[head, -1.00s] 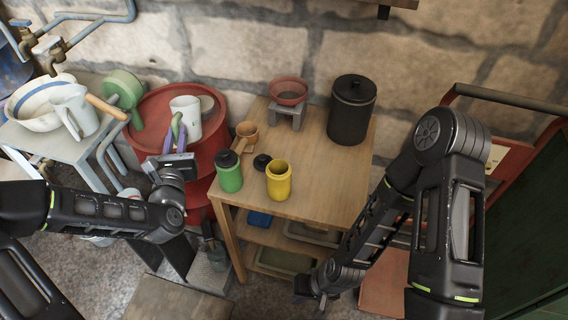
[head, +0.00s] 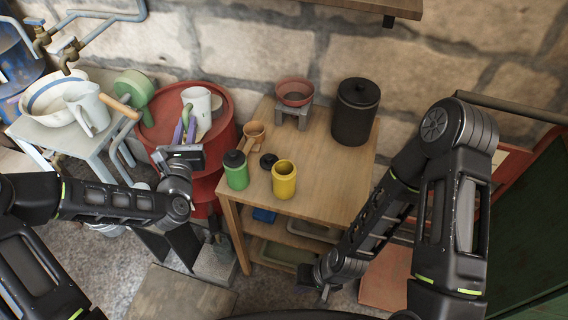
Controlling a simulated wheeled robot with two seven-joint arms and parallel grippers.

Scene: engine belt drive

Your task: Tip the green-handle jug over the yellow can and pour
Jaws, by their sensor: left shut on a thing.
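The white jug (head: 197,103) with the green handle (head: 191,128) is in front of the red drum in the head view. My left gripper (head: 184,132) is shut on its handle and holds it roughly upright, left of and beyond the yellow can. The yellow can (head: 284,181) stands open-topped near the front edge of the wooden table (head: 330,180). My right gripper (head: 326,287) hangs low in front of the table, apart from both; its jaws are too small and dark to read.
A green bottle with a dark lid (head: 236,170), a wooden-handled cup (head: 254,133) and a black lid (head: 268,160) sit near the can. A black canister (head: 355,112) and a red bowl (head: 295,92) on a stand are behind.

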